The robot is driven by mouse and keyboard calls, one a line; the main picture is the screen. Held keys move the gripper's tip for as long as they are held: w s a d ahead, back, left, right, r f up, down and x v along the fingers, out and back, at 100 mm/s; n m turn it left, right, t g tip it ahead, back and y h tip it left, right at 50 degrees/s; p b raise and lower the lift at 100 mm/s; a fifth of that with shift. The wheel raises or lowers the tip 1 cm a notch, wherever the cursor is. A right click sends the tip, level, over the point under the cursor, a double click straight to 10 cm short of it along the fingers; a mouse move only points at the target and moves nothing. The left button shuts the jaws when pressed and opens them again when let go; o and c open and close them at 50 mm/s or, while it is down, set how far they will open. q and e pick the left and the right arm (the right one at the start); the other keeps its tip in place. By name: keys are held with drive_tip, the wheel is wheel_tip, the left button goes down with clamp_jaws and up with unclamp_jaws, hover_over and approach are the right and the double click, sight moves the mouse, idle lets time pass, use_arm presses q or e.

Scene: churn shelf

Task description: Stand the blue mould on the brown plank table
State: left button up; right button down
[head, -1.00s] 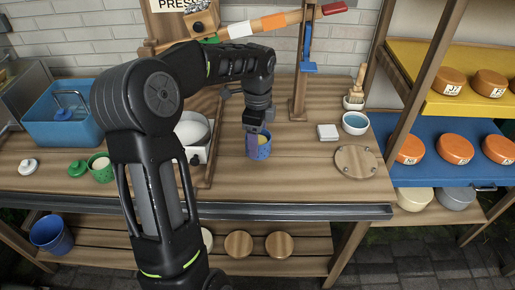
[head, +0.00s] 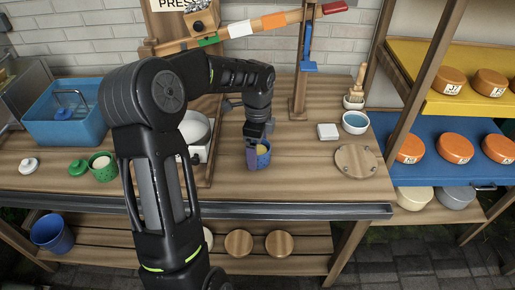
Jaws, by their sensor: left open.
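The blue mould (head: 264,158) is a small round cup with pale yellow stuff showing at its top. It appears upright on the brown plank table (head: 300,184), in the middle, left of the round wooden board. My left gripper (head: 257,152) reaches down to the mould and is open, with a finger at its left side. The gripper hides part of the mould, and I cannot tell whether the finger touches it. My right gripper is not in view.
A press with a wooden lever (head: 265,25) stands behind. A white bowl (head: 195,128) is left of the mould, a green mould (head: 103,167) and blue tub (head: 65,125) further left. A round board (head: 356,161) and blue-lined bowl (head: 355,122) stand right.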

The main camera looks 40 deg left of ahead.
use_arm(q)
wheel_tip(320, 180, up, 12)
drive_tip(key=shift+r, duration=0.15)
idle(0.6)
idle(0.5)
